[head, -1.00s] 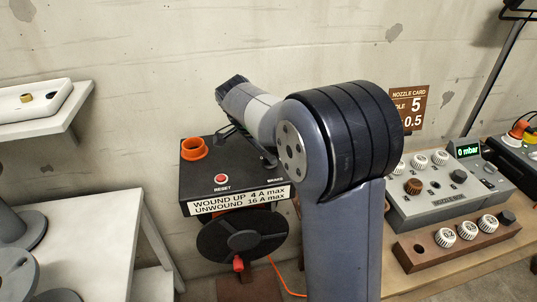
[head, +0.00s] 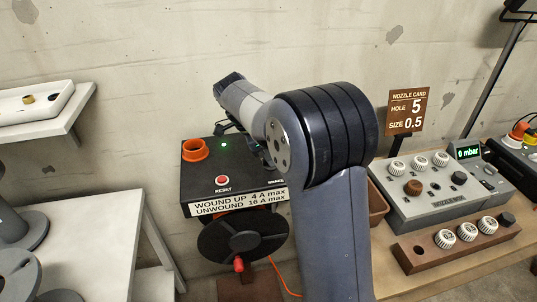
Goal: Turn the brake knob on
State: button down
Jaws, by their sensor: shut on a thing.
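The black box (head: 200,172) carries a red RESET button (head: 222,180), a lit green lamp (head: 224,144) and an orange socket (head: 195,150). The BRAKE label (head: 277,181) shows at the right of its top, partly cut off by my arm. My gripper (head: 266,157) is over the right part of the box, behind my arm's wrist. Only dark pieces of it show. It is shut on the brake knob above that label. The knob itself and the fingertips are hidden.
Below the box hang a black reel (head: 243,238) with a red handle and an orange cable (head: 283,278). A white table (head: 85,225) stands left. The grey nozzle box (head: 440,205) and a brown rack (head: 455,250) of white knobs stand right, under a nozzle card (head: 408,109).

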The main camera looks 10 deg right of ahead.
jog(key=c, duration=1.5)
grip_release()
jog(key=shift+o, duration=0.2)
jog(key=v, duration=1)
jog(key=shift+a+r, duration=0.25)
jog(key=shift+r, duration=0.1)
jog(key=shift+f, duration=0.1)
jog(key=x, duration=1)
jog(key=shift+d+f, duration=0.3)
